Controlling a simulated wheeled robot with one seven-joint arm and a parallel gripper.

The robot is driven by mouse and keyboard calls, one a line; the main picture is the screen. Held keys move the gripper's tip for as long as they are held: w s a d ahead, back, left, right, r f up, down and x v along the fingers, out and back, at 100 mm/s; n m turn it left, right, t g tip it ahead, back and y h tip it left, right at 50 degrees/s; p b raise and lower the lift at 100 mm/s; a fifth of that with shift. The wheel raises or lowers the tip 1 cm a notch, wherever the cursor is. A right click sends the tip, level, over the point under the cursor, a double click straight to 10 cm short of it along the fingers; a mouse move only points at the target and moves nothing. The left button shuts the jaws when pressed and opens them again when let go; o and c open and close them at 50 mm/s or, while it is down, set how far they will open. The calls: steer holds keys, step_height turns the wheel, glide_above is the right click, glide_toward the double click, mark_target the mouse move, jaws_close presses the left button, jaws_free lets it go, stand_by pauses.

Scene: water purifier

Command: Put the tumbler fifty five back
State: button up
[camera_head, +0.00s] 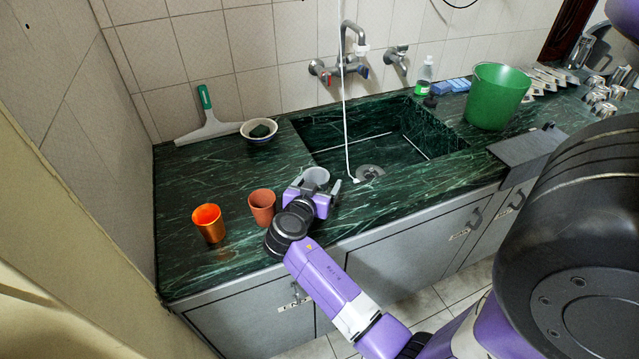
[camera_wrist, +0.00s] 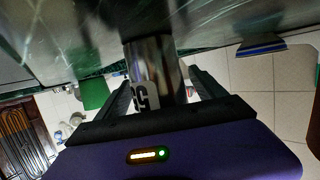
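The tumbler (camera_wrist: 150,68) is a shiny metallic cup with a white label. The digit 5 shows upside down on the label, partly cut off. In the head view the tumbler (camera_head: 316,176) is a pale grey cup on or just above the green counter, in front of the sink. My gripper (camera_head: 318,186) is around it with one finger on each side. The fingers look open, with a gap on the right side of the tumbler. In the wrist view my gripper (camera_wrist: 160,76) also straddles it. Its base against the counter is not clear.
An orange cup (camera_head: 209,223) and a brown cup (camera_head: 262,207) stand on the counter (camera_head: 185,262) left of my gripper. A bowl (camera_head: 259,130) and squeegee (camera_head: 207,120) lie behind. The sink (camera_head: 385,150) is open behind. A green bucket (camera_head: 497,96) stands right of it.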

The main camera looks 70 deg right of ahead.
steer(key=shift+r+p, duration=0.25)
steer(key=shift+p, duration=0.05)
steer(key=b+v, duration=0.2)
steer(key=v, duration=1)
steer(key=shift+f, duration=0.1)
